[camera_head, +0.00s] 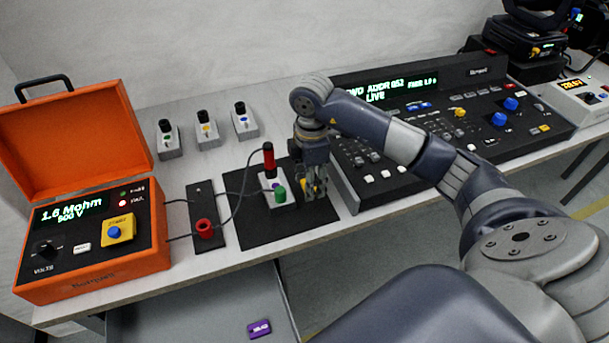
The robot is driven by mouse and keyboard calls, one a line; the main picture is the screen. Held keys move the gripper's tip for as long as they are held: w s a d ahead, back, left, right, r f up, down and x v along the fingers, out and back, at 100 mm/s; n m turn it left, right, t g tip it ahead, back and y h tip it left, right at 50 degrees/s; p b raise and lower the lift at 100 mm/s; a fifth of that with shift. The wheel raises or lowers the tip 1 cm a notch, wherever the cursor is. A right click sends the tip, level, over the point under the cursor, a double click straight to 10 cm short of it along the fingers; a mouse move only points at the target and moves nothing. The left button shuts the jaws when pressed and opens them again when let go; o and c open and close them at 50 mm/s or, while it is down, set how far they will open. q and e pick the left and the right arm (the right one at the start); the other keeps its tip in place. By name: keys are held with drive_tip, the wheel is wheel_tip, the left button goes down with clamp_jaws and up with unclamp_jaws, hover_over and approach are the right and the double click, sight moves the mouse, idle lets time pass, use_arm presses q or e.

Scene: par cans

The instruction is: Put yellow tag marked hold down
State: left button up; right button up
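My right gripper (316,188) points down over the right part of a black mat (262,232), just right of a small grey block with a green knob (280,194). A small yellow piece, which looks like the yellow tag (305,185), shows between its fingers, which appear shut on it. The fingers hide most of the piece, and no marking on it can be read. A purple tag (259,328) with small light lettering lies lower down, below the table's front edge. My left gripper is not in view.
An open orange tester (95,235) stands at left, its cables running to a black strip (205,215) and a red-handled probe (268,160). Several small grey switch boxes (207,130) stand behind. A black console (400,170) is close on the right. The mat's front is clear.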

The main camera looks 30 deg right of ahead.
drive_tip(key=w, duration=0.2)
drive_tip(key=w+d, duration=0.1)
drive_tip(key=w, duration=0.1)
drive_tip(key=shift+d+f, duration=0.15)
drive_tip(key=shift+f, duration=0.05)
drive_tip(key=shift+f+p, duration=0.55)
drive_tip(key=shift+f, duration=1.25)
drive_tip(key=shift+f, duration=0.1)
drive_tip(key=o, duration=0.9)
wheel_tip(320, 180, up, 12)
drive_tip(key=b, duration=0.1)
